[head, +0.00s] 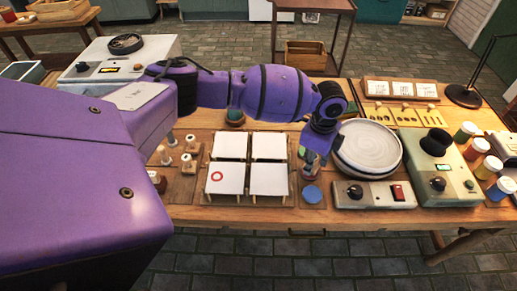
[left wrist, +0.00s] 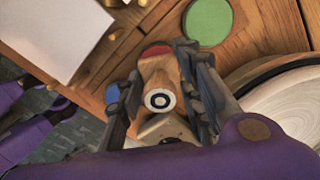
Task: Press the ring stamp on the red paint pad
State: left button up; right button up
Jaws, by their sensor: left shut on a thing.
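My left gripper (head: 314,158) is shut on the ring stamp, which has a wooden body and a black-and-white ring mark on its top end (left wrist: 160,100). In the left wrist view the stamp stands between the two fingers (left wrist: 162,84). The red paint pad (left wrist: 155,50) shows only as an edge behind the stamp, which covers the rest. The stamp is over this pad; I cannot tell whether they touch. The green pad (left wrist: 208,22) and blue pad (left wrist: 112,93) lie on either side; the blue pad also shows in the head view (head: 312,194). My right gripper is not in view.
Several white tiles lie left of the pads; the front-left tile (head: 227,178) bears a red ring. Other stamps (head: 187,163) stand farther left. A round plate (head: 370,147) sits close right of my gripper, with a control box (head: 374,195) in front of it.

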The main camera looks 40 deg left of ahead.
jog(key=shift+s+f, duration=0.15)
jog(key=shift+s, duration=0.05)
pick_arm(q)
jog(key=shift+f, duration=0.2)
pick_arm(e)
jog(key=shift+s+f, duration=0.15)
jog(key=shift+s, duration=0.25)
pick_arm(q)
jog(key=shift+f, duration=0.3)
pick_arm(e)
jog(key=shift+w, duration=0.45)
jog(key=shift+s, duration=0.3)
pick_arm(q)
jog(key=shift+f, duration=0.15)
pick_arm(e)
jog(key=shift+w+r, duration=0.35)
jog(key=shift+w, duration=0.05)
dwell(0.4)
pick_arm(q)
jog(key=shift+r+p, duration=0.55)
jog(key=shift+r, duration=0.4)
jog(key=shift+w+r+p, duration=0.1)
jog(key=shift+r+p, duration=1.2)
jog(key=shift+r, duration=1.5)
jog(key=shift+f, duration=0.1)
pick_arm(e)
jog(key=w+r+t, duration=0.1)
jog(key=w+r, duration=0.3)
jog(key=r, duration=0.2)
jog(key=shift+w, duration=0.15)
